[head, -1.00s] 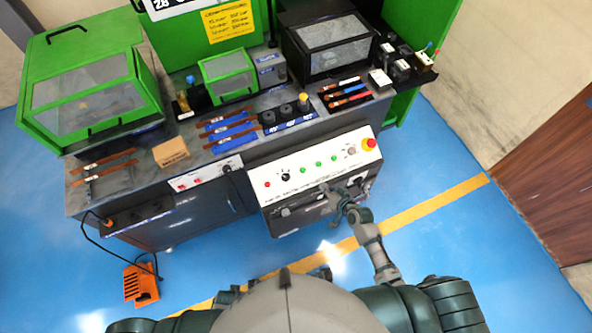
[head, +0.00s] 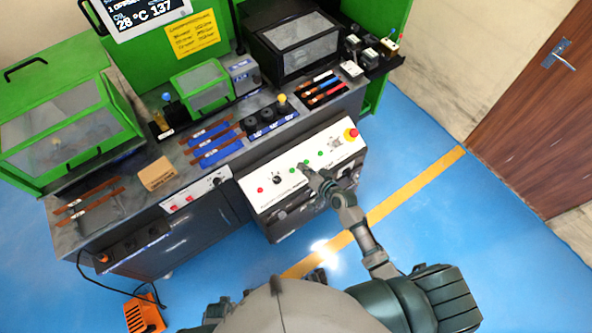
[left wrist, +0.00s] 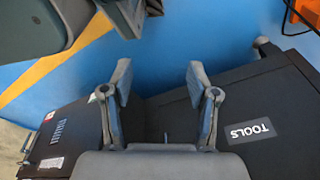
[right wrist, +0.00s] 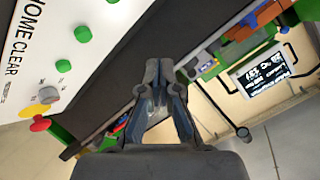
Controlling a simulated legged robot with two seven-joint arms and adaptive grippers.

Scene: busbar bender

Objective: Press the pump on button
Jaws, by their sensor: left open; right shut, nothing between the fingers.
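The white control panel (head: 337,160) on the front of the bench holds a red button (head: 260,190), a black knob, several green buttons (head: 320,153), a grey knob and a red-and-yellow emergency stop (head: 351,133). I cannot read which button is pump on. My right gripper (head: 306,171) is shut and empty, over the panel's middle close to the green buttons; I cannot tell if it touches. In the right wrist view its fingertips (right wrist: 158,65) are together, with green buttons (right wrist: 64,66) to their left. My left gripper (left wrist: 160,85) is open and empty, facing a dark cabinet front labelled TOOLS (left wrist: 248,130).
A second panel with red switches (head: 195,195) lies left of the control panel. The bench top carries copper bars (head: 210,140), a cardboard box (head: 157,174) and black dies. An orange pedal (head: 143,315) with a cable stands on the blue floor. The floor at right is clear.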

